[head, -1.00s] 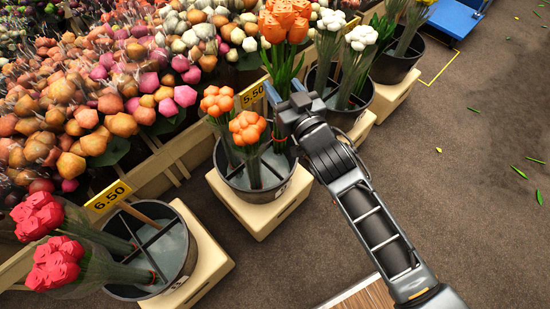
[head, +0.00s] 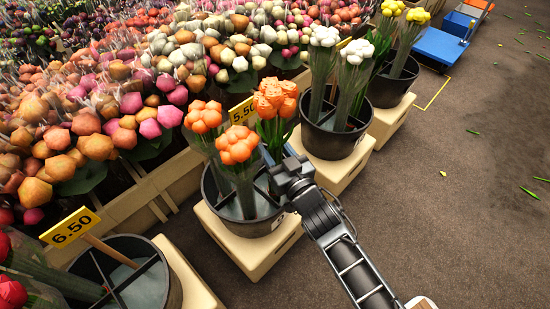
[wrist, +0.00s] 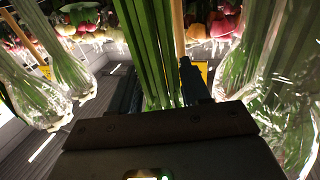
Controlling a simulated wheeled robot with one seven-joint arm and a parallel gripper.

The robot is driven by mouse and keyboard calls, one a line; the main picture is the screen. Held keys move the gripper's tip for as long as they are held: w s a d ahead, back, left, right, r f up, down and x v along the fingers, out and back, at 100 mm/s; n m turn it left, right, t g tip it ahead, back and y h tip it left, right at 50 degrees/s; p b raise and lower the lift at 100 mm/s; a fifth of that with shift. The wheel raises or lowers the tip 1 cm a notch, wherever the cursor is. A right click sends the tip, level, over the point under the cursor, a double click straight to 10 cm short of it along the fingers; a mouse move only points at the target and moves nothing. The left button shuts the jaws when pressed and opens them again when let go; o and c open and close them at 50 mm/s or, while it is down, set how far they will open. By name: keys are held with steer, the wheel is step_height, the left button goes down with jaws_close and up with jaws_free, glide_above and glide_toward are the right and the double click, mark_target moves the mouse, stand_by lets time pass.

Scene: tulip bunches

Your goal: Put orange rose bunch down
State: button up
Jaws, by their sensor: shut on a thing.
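The held orange rose bunch (head: 275,97) stands upright, its heads beside and slightly above two other orange bunches (head: 238,145). My gripper (head: 272,160) is shut on its green stems, which also show between the fingers in the wrist view (wrist: 153,50). The gripper is over the right rim of the black divided bucket (head: 225,210) that holds the two other bunches. The lower stems are hidden by the gripper and bucket, so I cannot tell whether they touch its bottom.
A bucket with white bunches (head: 325,140) stands close behind on the right. A yellow 5.50 sign (head: 241,110) is behind the held bunch. A 6.50 sign (head: 70,227) and a bucket with red bunches (head: 165,285) are at lower left. The floor at right is mostly clear.

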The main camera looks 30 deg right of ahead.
steer(key=shift+f, duration=0.85)
steer(key=o, duration=1.3)
steer(key=shift+f, duration=0.1)
steer(key=shift+r, duration=0.2)
steer(key=s+p, duration=0.2)
steer(key=s, duration=1)
steer(key=shift+p, duration=0.4)
steer(key=shift+s, duration=0.1)
